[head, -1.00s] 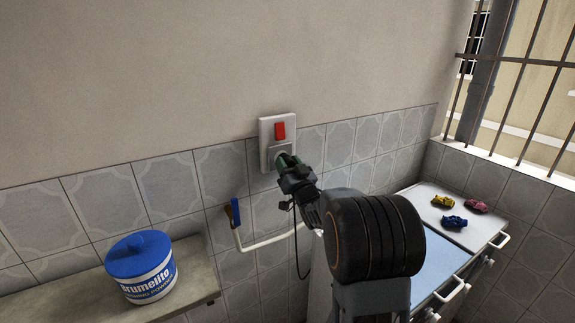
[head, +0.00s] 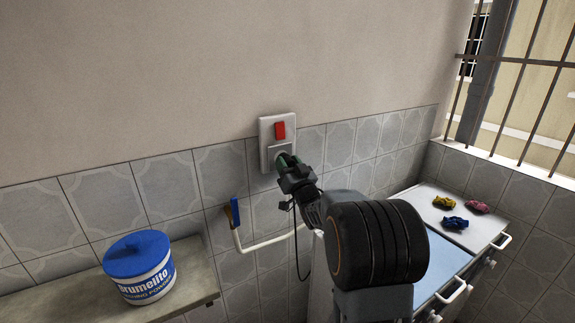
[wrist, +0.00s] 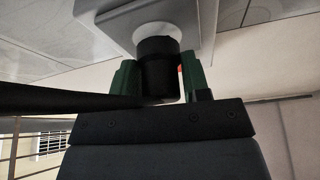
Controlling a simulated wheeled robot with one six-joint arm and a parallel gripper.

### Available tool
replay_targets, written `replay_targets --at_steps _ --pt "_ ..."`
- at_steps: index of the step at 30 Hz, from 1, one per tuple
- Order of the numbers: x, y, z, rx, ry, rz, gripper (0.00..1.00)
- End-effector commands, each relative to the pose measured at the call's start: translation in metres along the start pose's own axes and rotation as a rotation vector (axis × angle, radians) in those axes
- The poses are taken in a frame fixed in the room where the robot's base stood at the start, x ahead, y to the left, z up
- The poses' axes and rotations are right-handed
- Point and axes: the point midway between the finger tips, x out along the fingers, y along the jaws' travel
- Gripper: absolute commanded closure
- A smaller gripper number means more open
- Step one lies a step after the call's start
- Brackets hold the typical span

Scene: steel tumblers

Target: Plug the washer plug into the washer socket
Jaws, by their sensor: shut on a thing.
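The washer socket (head: 273,158) is a pale wall plate with a red switch (head: 280,130) above it. In the wrist view the socket (wrist: 158,36) shows a round white face. My gripper (head: 285,163) is at the socket, its green fingers either side of the black washer plug (wrist: 158,68) and shut on it. The plug's front end meets the round face in the wrist view. I cannot tell how deep it sits, as the pins are hidden. In the head view my gripper hides most of the plug. A dark cord (head: 296,240) hangs below.
A white pipe (head: 262,243) with a blue lever (head: 235,212) runs along the tiles below. A blue-lidded tub (head: 140,267) stands on a ledge (head: 195,282) at left. The white washer top (head: 425,210) at right bears yellow, pink and blue small items (head: 455,222). The wall around the socket is clear.

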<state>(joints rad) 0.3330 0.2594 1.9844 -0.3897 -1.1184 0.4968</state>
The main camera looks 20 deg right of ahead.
Motion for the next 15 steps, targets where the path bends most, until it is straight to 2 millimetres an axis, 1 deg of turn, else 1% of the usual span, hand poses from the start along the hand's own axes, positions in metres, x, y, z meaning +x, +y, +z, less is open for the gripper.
replay_targets --at_steps 15 --pt "0.0080 0.0001 0.0037 0.000 0.000 0.000 0.80"
